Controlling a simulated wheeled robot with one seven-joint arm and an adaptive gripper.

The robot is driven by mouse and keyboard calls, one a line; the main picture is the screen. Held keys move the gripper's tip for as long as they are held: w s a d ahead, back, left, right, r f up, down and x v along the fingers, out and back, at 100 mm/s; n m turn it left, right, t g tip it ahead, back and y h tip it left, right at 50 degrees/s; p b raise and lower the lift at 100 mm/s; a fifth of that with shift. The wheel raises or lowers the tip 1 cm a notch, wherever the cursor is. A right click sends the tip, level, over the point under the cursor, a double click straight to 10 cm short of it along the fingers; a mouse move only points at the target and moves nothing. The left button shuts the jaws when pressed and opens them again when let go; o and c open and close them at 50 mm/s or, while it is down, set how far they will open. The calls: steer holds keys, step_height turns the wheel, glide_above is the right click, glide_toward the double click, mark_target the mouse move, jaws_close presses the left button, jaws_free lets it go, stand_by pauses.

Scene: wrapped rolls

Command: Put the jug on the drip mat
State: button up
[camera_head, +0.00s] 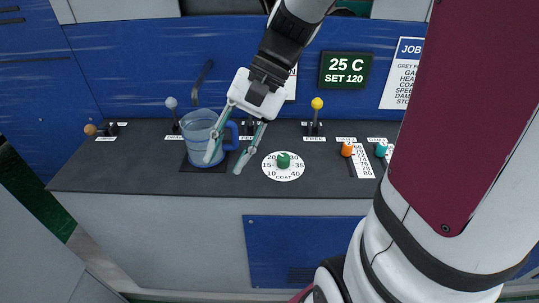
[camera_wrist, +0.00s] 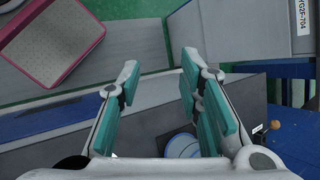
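The blue see-through jug (camera_head: 196,128) stands upright on the counter at the left, its handle (camera_head: 233,136) toward the right. A dark square mat (camera_head: 187,167) shows beneath it, and the jug appears to stand on it. My gripper (camera_head: 224,165) is open and empty, pointing down. In the head view one finger overlaps the jug's right side and the other is right of the handle. I cannot tell whether a finger touches the jug.
Several levers stand along the back, including a grey-knobbed one (camera_head: 171,104) and a yellow-knobbed one (camera_head: 317,104). A green dial (camera_head: 283,160) lies right of my gripper, with an orange knob (camera_head: 347,149) farther right. A pink-rimmed bin (camera_wrist: 72,75) shows in the wrist view. The counter's front left is clear.

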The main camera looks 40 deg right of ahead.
steer(key=s+d+r+n+t+h, duration=0.2)
steer(key=s+r+n+t+h, duration=0.2)
steer(key=s+n+h, duration=0.3)
steer(key=shift+s+r+n+t, duration=0.15)
steer(key=shift+s+n+t, duration=0.5)
steer(key=shift+s, duration=0.5)
